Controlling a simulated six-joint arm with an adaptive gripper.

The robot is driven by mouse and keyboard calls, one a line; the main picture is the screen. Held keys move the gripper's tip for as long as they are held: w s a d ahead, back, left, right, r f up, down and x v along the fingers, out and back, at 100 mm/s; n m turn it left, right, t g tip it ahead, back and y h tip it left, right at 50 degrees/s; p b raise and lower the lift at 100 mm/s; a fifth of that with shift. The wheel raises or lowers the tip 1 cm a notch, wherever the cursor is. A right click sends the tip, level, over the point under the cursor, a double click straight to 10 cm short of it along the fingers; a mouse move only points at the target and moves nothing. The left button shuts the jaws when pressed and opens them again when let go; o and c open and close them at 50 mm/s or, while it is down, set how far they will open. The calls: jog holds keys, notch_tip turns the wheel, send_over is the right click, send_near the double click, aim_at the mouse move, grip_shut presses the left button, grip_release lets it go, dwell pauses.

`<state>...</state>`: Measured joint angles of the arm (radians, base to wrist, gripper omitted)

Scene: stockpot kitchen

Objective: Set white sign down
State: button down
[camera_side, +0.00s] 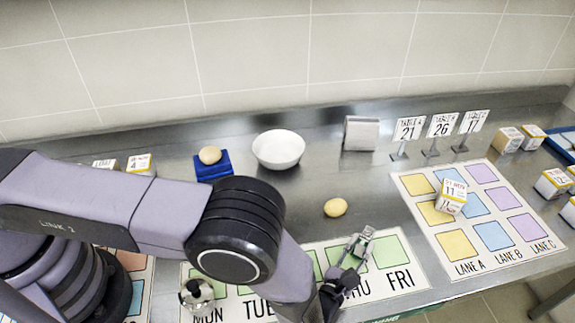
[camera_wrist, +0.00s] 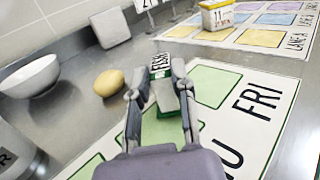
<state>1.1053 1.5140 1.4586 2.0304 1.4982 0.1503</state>
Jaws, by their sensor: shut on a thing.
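My gripper (camera_side: 343,267) is shut on a small sign (camera_side: 362,240), seen from the side over the day mat near the THU and FRI squares. In the wrist view my gripper (camera_wrist: 161,88) has the sign (camera_wrist: 160,62) between its fingers. The sign has a white face with green and dark lettering that seems to read FISH, and a grey part below it. It looks tilted in the side view. I cannot tell whether its base touches the mat. The day mat (camera_side: 402,280) has green squares; my arm hides part of it.
A potato-like object (camera_side: 335,207) lies left of the sign. A white bowl (camera_side: 278,149), a grey block (camera_side: 361,133) and three numbered table signs (camera_side: 409,130) stand behind. The lane mat (camera_side: 483,233) at right bears a small box (camera_side: 451,196). Bare steel lies between the mats.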

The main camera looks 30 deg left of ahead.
jog(key=shift+f, duration=0.5)
jog(key=c, duration=0.9)
grip_release()
